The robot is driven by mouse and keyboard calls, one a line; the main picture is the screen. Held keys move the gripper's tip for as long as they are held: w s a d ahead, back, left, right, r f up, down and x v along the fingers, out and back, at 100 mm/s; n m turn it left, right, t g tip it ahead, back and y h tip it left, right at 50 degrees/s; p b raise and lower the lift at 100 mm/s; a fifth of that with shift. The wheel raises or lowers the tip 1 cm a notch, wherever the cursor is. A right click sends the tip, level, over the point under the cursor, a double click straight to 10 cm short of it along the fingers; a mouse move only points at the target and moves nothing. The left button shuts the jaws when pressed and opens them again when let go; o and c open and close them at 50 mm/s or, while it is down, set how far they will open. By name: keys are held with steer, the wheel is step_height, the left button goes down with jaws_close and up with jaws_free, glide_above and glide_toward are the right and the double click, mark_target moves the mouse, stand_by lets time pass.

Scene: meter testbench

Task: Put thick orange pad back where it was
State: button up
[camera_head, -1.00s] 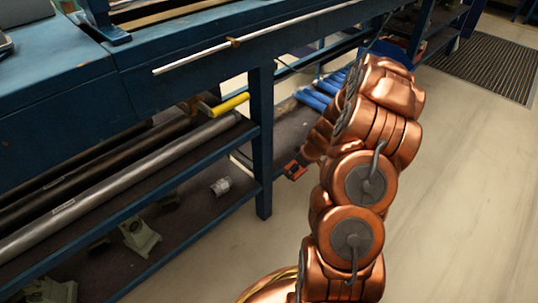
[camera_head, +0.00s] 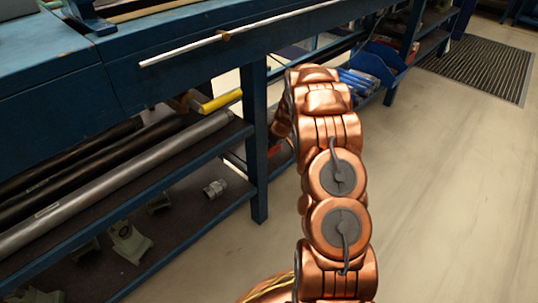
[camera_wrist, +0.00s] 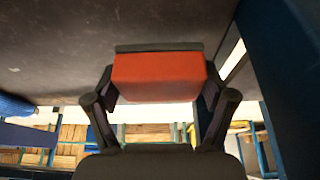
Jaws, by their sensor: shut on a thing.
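The thick orange pad (camera_wrist: 158,76) is a red-orange block with a dark strip along one edge. It shows in the wrist view between the two fingers of my gripper (camera_wrist: 158,88), which is shut on it. A dark flat surface fills the upper part of that view close beyond the pad; I cannot tell whether the pad touches it. In the head view my arm and the bench's blue leg hide most of the gripper and pad.
The blue bench (camera_head: 170,65) has a lower shelf with long pipes (camera_head: 110,190) and a metal fitting (camera_head: 215,188). A blue post (camera_head: 255,140) stands left of my arm. Blue cylinders (camera_head: 358,82) lie behind the arm. Open floor (camera_head: 440,180) is at right.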

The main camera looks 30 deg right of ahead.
steer(key=shift+w, duration=0.55)
steer(key=shift+f+b, duration=1)
steer(key=shift+f, duration=0.75)
steer(key=shift+f, duration=0.15)
steer(key=o, duration=1.2)
steer(key=shift+r, duration=0.45)
steer(key=p+v, duration=0.4)
steer(key=v, duration=0.7)
steer(key=shift+s+r, duration=0.15)
steer(key=shift+s, duration=0.05)
